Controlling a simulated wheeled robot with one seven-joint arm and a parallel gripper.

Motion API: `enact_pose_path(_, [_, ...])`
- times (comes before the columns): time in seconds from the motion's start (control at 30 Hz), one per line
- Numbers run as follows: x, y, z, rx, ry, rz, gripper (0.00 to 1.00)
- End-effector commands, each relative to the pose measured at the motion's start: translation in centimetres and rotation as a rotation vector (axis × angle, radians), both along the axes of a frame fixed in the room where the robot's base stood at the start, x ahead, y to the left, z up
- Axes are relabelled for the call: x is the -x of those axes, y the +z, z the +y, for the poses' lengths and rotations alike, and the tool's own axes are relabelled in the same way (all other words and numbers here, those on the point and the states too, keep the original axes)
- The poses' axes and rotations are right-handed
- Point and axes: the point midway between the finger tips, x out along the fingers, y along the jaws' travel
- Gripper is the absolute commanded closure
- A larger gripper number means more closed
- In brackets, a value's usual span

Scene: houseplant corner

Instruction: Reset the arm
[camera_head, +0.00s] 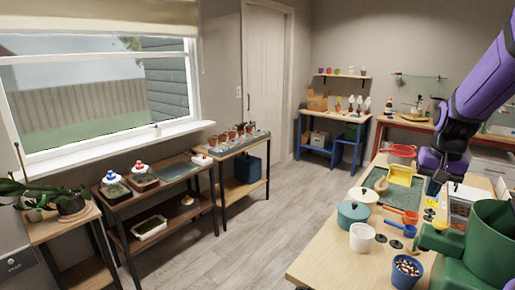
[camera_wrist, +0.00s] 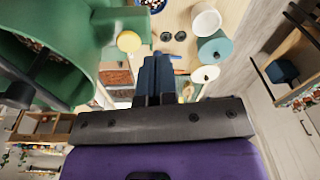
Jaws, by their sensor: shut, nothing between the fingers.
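My purple arm comes down from the upper right in the head view. My gripper (camera_head: 432,188) points down above the right part of the wooden table (camera_head: 325,258). In the wrist view its dark fingers (camera_wrist: 157,62) are together with nothing between them. A large green watering can (camera_head: 490,245) stands close by at the lower right; it fills the left of the wrist view (camera_wrist: 50,50). The fingers appear beside the can, apart from it.
Shelves (camera_head: 160,190) line the window wall. The floor (camera_head: 255,230) between is clear.

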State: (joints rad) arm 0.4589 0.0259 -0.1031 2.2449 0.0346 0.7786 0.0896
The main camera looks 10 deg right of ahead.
Motion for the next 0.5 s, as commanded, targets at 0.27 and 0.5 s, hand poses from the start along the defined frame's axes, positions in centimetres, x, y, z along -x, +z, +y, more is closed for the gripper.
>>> enact_pose_path(0.27, [2.7, 6.0, 8.8, 0.048, 0.212, -0.111, 1.00])
enact_pose_path(0.5, [6.8, 9.2, 15.0, 0.087, 0.388, -0.201, 1.00])
